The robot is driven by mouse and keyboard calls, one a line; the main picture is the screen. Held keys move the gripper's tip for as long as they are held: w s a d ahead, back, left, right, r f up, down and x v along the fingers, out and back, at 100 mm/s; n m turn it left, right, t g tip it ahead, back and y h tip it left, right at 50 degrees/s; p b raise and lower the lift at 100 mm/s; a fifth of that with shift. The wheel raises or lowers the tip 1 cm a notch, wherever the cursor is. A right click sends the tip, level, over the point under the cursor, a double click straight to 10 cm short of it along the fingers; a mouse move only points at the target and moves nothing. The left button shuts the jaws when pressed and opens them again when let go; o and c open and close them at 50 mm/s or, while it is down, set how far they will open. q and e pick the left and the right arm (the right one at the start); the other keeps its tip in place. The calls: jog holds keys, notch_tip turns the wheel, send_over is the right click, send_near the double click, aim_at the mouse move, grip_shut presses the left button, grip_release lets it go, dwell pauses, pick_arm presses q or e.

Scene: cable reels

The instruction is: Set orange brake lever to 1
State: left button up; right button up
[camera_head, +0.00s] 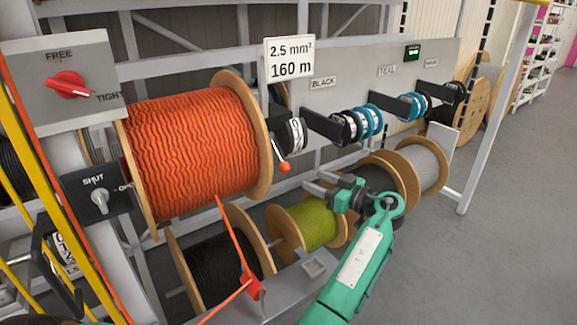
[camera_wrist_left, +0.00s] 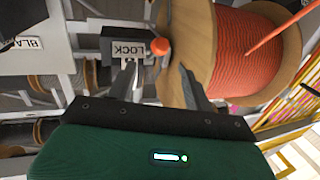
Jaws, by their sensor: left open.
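The orange brake lever (camera_head: 284,167) has a ball knob and hangs down from a dark housing (camera_head: 258,122) with a pale drum, just right of the orange reel (camera_head: 195,145). The setting numbers are too small to read. My left gripper (camera_head: 308,187) is open and empty, a little below and right of the knob, its fingers pointing left. In the left wrist view the orange knob (camera_wrist_left: 160,46) shows between and beyond the fingertips (camera_wrist_left: 158,72), not touching them as far as I see. A sign reading LOCK (camera_wrist_left: 127,49) is beside it. My right gripper is not in view.
The orange reel's wooden flange is close left of the lever. Black, yellow-green and grey reels (camera_head: 420,165) sit on the lower rack. Panels hold a red FREE/TIGHT knob (camera_head: 70,85) and a SHUT switch (camera_head: 100,200). Open floor (camera_head: 500,260) lies right.

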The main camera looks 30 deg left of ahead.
aim_at(289, 169)
pick_arm(q)
jog(key=a+p, duration=0.1)
jog(key=a, duration=0.2)
jog(key=a+p, duration=0.1)
jog(key=a, duration=0.2)
jog(key=w+a+p, duration=0.1)
jog(key=a, duration=0.2)
jog(key=shift+a+r, duration=0.1)
jog(key=shift+a, duration=0.05)
jog(key=shift+w+a, duration=0.1)
jog(key=shift+a, duration=0.3)
jog(key=c, duration=1.1)
grip_shut()
